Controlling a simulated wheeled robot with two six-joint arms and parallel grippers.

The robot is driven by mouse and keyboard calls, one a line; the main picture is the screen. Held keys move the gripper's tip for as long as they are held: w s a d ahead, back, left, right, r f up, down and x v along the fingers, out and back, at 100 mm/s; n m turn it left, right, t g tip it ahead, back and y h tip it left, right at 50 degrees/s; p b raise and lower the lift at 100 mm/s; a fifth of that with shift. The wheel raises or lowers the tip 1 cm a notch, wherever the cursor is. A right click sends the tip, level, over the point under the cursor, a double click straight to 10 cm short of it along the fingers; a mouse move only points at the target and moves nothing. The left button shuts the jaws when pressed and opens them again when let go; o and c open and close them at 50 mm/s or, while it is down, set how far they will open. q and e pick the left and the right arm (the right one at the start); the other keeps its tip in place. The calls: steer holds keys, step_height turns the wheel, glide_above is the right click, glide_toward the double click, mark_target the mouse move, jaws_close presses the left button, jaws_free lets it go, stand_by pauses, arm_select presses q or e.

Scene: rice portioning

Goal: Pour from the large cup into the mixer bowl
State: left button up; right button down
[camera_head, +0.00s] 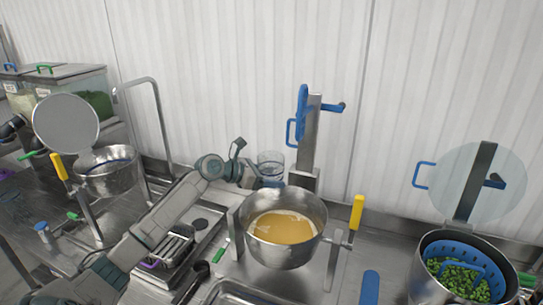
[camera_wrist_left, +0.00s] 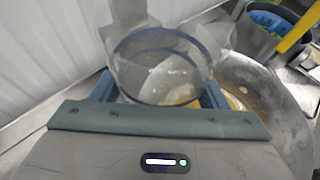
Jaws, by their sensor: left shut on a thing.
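The large cup (camera_head: 270,160) is clear, with dark blue rings that show in the left wrist view (camera_wrist_left: 158,62). My left gripper (camera_head: 262,181) is shut on it, with a blue finger on each side of the cup in the left wrist view (camera_wrist_left: 158,95). The cup is at the back rim of the mixer bowl, above rim height, and looks about upright in the head view. The steel mixer bowl (camera_head: 252,237) holds a yellow-brown content; its rim also shows in the left wrist view (camera_wrist_left: 285,112). Whether the cup holds anything is unclear. My right gripper is not in view.
A steel post with a blue handle (camera_head: 302,105) stands behind the bowl. A yellow handle (camera_head: 356,212) is at the bowl's right. A pot (camera_head: 425,263) with a blue basket of green pieces stands far right. Another steel bowl (camera_head: 110,180) is at left.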

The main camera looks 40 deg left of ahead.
arm_select(q)
steer(key=s+d+r, duration=0.2)
steer(key=s+d, duration=0.2)
steer(key=s, duration=0.3)
steer(key=shift+d, duration=0.35)
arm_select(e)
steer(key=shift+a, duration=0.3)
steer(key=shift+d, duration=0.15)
